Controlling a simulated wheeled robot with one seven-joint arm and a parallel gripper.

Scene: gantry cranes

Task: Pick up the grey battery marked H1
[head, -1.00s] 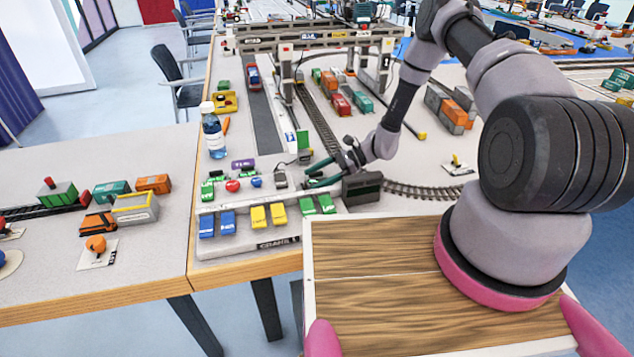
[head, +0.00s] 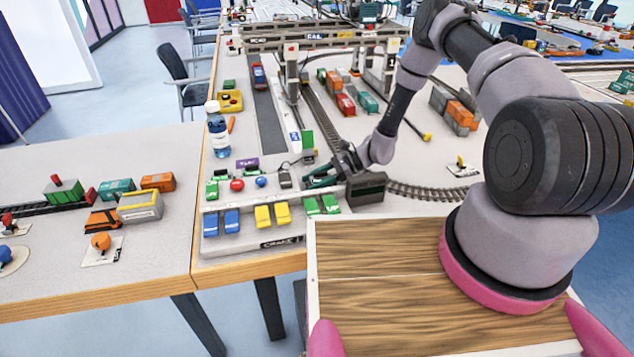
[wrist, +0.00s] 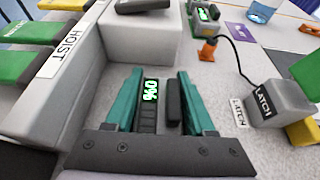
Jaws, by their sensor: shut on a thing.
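My gripper (wrist: 160,85) has teal fingers and points down at the grey table unit. In the head view my gripper (head: 318,178) is low over the right of the small-parts row. In the wrist view a dark grey block, seemingly the grey battery (wrist: 174,105), stands between the fingers, beside a dark piece with a lit green number display (wrist: 151,92). The gripper is shut on the block; gaps beside the fingers are hard to judge. I cannot read an H1 mark. The battery cannot be made out in the head view.
A HOIST-labelled ledge (wrist: 70,45) with green and yellow blocks lies left in the wrist view. A grey LATCH box (wrist: 278,103) with a cable is at right. A dark box (head: 365,189) stands right of the gripper, and a bottle (head: 218,132) at left.

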